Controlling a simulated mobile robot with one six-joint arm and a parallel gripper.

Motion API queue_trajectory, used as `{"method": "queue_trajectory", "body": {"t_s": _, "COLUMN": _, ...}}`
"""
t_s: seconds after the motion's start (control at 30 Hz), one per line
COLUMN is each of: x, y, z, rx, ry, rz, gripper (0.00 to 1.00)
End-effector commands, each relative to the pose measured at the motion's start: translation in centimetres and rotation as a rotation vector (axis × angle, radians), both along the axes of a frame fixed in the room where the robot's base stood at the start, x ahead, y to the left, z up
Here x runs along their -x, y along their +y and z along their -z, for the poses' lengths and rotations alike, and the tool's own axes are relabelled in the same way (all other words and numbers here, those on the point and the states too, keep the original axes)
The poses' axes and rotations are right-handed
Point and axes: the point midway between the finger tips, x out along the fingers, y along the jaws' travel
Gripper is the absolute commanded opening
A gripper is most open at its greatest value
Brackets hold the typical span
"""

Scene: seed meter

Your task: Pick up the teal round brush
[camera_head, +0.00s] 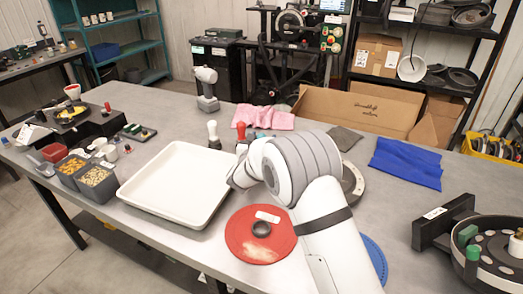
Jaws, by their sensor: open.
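I cannot clearly make out the teal round brush. Small upright handled pieces stand just behind the white tray, one with a white top (213,130) and one with a red top (241,132). A small bluish patch shows beside the red-topped one at the edge of my arm, too small to tell what it is. My white and grey arm reaches in from the lower right, and its wrist end is over the table near the tray's right edge. My gripper's fingers are hidden behind the arm.
An empty white tray (140,194) lies left of my arm. Dark bins (97,184) stand at left, a blue cloth (405,165) and cardboard box (345,107) behind right. A round seed-plate device (495,250) is at far right.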

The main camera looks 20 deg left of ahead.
Motion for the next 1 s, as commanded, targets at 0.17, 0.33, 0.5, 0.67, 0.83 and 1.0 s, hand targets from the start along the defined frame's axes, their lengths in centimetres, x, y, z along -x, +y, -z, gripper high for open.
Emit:
{"method": "queue_trajectory", "body": {"t_s": 0.17, "x": -0.88, "y": 0.05, "z": 0.05, "rx": 0.000, "ry": 0.001, "rz": -0.001, "gripper": 0.57}}
{"method": "queue_trajectory", "body": {"t_s": 0.33, "x": -0.82, "y": 0.07, "z": 0.06, "rx": 0.000, "ry": 0.001, "rz": -0.001, "gripper": 0.56}}
{"method": "queue_trajectory", "body": {"t_s": 0.5, "x": -0.79, "y": 0.09, "z": 0.06, "rx": 0.000, "ry": 0.001, "rz": -0.001, "gripper": 0.42}}
{"method": "queue_trajectory", "body": {"t_s": 0.67, "x": -0.77, "y": 0.11, "z": 0.05, "rx": 0.000, "ry": 0.001, "rz": -0.002, "gripper": 0.29}}
{"method": "queue_trajectory", "body": {"t_s": 0.83, "x": -0.75, "y": 0.13, "z": 0.05, "rx": 0.000, "ry": 0.001, "rz": -0.002, "gripper": 0.15}}
{"method": "queue_trajectory", "body": {"t_s": 1.0, "x": -0.73, "y": 0.16, "z": 0.01, "rx": -0.001, "ry": 0.000, "rz": -0.002, "gripper": 0.09}}
